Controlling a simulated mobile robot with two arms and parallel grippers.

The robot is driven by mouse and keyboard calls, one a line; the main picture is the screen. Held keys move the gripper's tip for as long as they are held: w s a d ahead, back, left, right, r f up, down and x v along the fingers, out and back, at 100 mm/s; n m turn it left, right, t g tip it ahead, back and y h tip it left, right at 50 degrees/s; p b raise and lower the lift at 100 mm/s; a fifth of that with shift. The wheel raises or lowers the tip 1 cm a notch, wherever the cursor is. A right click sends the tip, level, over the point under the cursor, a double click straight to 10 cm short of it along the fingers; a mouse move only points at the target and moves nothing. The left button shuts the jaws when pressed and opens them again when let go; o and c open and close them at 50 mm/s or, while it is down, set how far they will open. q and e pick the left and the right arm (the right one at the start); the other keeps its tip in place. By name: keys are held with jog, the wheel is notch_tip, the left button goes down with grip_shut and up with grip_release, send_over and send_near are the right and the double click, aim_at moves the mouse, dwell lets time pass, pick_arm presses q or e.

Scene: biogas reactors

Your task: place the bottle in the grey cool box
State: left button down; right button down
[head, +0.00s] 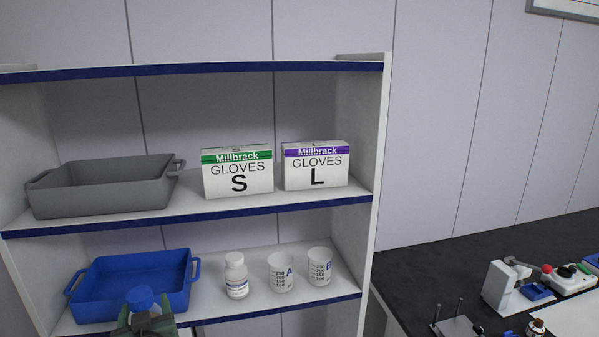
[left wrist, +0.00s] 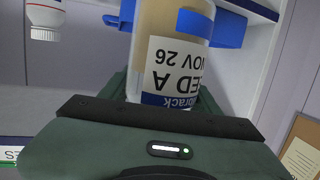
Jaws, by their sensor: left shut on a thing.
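My left gripper (head: 146,324) is at the bottom of the head view, in front of the lower shelf. It is shut on a bottle with a blue cap (head: 141,299). In the left wrist view the bottle (left wrist: 172,50) appears upside down, with a tan body and a white label reading "ED A" and "NOV 26". It sits between the jaws of the gripper (left wrist: 165,95). An open grey box with side handles (head: 105,201) stands on the middle shelf at the left, above and behind the gripper; I cannot tell whether it is the cool box. My right gripper is not in view.
A blue tray (head: 165,298) stands on the lower shelf behind the held bottle. Right of it are a white bottle (head: 236,275) and two beakers (head: 281,272). Glove boxes (head: 237,173) stand right of the grey box. A dark bench (head: 430,275) with equipment is at the right.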

pick_arm(q)
jog(key=s+d+f+m+t+h+b, duration=0.1)
jog(key=s+d+f+m+h+b, duration=0.2)
jog(key=s+d, duration=1)
jog(key=m+h, duration=0.2)
jog(key=h, duration=0.2)
jog(key=shift+d+f+m+t, duration=0.2)
jog(key=shift+f+m+t, duration=0.1)
jog(key=shift+f+t, duration=0.1)
jog(key=shift+s+d+f, duration=0.1)
jog(key=shift+s+f, duration=0.1)
jog(key=shift+f, duration=0.5)
jog(key=shift+s+f, duration=0.2)
jog(key=shift+f, duration=0.5)
